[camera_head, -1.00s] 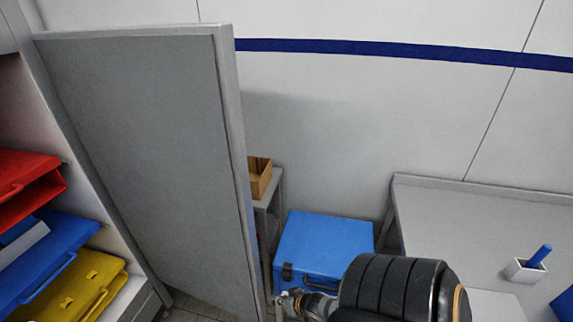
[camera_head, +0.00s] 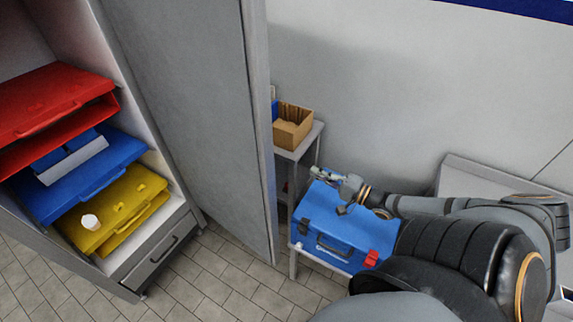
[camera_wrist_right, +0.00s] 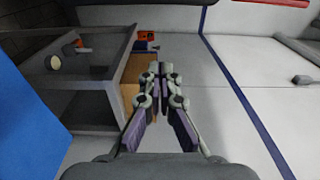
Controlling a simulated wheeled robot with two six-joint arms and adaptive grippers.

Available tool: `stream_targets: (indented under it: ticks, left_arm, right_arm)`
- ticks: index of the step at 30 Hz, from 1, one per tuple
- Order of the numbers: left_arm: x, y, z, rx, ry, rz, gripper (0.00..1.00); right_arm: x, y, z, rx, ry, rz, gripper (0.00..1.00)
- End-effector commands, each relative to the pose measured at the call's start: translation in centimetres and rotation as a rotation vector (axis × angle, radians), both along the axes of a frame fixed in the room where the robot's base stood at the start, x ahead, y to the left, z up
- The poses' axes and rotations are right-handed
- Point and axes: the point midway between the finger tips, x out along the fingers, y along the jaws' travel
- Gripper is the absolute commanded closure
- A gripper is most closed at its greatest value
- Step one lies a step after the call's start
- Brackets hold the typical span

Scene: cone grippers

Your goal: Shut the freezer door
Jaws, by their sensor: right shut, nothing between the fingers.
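The freezer (camera_head: 125,72) stands open at the left in the head view. Its grey door (camera_head: 190,110) swings out to the right of the shelves, its free edge facing me. My right gripper (camera_head: 322,176) is to the right of that edge, over the back of a blue box, apart from the door. In the right wrist view its fingers (camera_wrist_right: 158,72) are together with nothing between them. The door cannot be made out in the wrist view. My left gripper is not in view.
Red (camera_head: 55,110), blue (camera_head: 110,165) and yellow (camera_head: 125,200) cases lie on the freezer's shelves. Behind the door's edge is a small stand with a cardboard box (camera_head: 292,125). The blue box (camera_head: 345,225) stands right of the door. The tiled floor (camera_head: 220,275) in front is clear.

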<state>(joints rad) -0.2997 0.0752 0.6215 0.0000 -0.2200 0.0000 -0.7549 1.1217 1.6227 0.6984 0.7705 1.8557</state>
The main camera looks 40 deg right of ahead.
Motion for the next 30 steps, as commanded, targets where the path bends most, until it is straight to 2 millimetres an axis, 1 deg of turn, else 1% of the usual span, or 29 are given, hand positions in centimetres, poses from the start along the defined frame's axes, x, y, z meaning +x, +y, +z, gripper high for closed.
stream_targets:
  ticks: [2, 5, 10, 17, 18, 19, 24, 30]
  left_arm:
    - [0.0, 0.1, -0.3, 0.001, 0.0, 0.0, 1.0]
    - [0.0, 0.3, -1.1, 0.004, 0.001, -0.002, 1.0]
    - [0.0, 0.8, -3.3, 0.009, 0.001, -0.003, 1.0]
    - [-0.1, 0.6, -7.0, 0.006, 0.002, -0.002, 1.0]
    - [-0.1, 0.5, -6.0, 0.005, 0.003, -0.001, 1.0]
    - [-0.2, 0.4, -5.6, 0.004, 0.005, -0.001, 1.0]
    - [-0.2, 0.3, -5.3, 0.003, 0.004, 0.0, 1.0]
    - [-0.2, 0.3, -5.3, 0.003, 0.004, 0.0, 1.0]
  right_arm:
    - [0.4, 0.2, -0.1, 0.0, -0.003, 0.0, 1.0]
    - [1.6, 0.5, -0.3, -0.002, -0.005, -0.001, 1.0]
    - [5.0, 1.7, -0.5, -0.002, -0.008, -0.001, 1.0]
    - [9.6, 3.3, -0.7, -0.004, -0.007, -0.001, 1.0]
    - [9.6, 3.9, 0.0, 0.0, -0.002, -0.002, 1.0]
    - [9.4, 4.5, 0.2, 0.0, -0.001, -0.001, 1.0]
    - [9.2, 6.5, 0.1, -0.001, 0.001, -0.002, 1.0]
    - [9.1, 7.2, 0.0, -0.004, 0.0, -0.001, 1.0]
